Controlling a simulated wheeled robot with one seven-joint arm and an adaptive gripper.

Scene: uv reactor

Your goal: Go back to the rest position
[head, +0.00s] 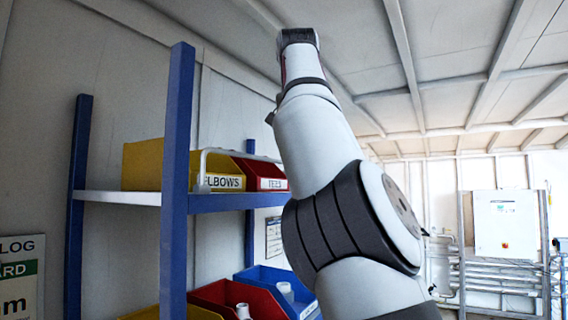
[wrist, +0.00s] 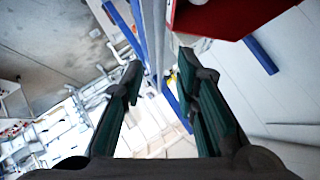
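My gripper (wrist: 160,75) is open and empty in the wrist view, with its two dark green-padded fingers spread apart. In the head view my arm is raised high, up towards the ceiling, and its fingers cannot be made out there. In the wrist view a red bin (wrist: 228,22) is close beyond the right finger. Whether the finger touches it cannot be told.
A blue-posted shelf (head: 178,190) stands left of my arm. It holds a yellow ELBOWS bin (head: 143,165), a red TEES bin (head: 262,173), and lower a red bin (head: 215,292) and a blue bin (head: 262,274) with white fittings. A white cabinet (head: 505,225) is far right.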

